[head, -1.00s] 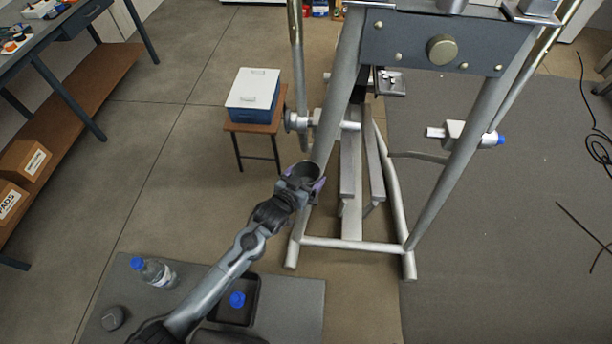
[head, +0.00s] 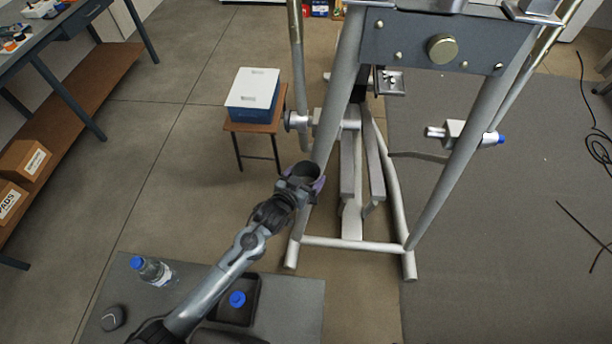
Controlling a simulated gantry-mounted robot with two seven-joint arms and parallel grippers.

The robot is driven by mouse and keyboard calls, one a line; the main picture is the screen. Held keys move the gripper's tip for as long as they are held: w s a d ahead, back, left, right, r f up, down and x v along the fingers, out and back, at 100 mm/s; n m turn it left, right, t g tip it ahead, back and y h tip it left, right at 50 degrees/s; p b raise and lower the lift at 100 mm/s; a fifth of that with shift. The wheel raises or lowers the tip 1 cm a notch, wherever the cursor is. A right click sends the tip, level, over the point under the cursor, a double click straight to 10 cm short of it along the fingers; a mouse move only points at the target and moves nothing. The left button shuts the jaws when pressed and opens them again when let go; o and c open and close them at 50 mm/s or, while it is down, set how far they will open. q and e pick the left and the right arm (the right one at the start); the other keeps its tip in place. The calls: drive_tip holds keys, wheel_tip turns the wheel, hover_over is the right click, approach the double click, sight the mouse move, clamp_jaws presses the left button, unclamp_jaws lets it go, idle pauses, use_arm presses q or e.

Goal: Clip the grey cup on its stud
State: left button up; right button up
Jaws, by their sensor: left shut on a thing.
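A dark grey cup (head: 304,171) is held by my left gripper (head: 308,188) beside the lower left leg of the elliptical machine (head: 333,110). The cup's open mouth faces up toward the camera. The gripper is shut on it, with purple pads showing at the cup's side. I cannot tell whether the cup touches the leg. The stud for the cup cannot be made out; it may be hidden. My right gripper is not in view.
A stool (head: 262,128) bears a blue box with a white lid (head: 252,94). A workbench stands left.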

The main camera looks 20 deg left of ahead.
use_arm(q)
drive_tip(key=shift+f, duration=0.5)
idle(0.4)
drive_tip(key=o, duration=0.8)
drive_tip(key=shift+s, duration=0.15)
drive_tip(key=shift+s+r, duration=0.15)
drive_tip(key=shift+s, duration=0.1)
drive_tip(key=v, duration=1)
drive_tip(key=shift+p, duration=0.4)
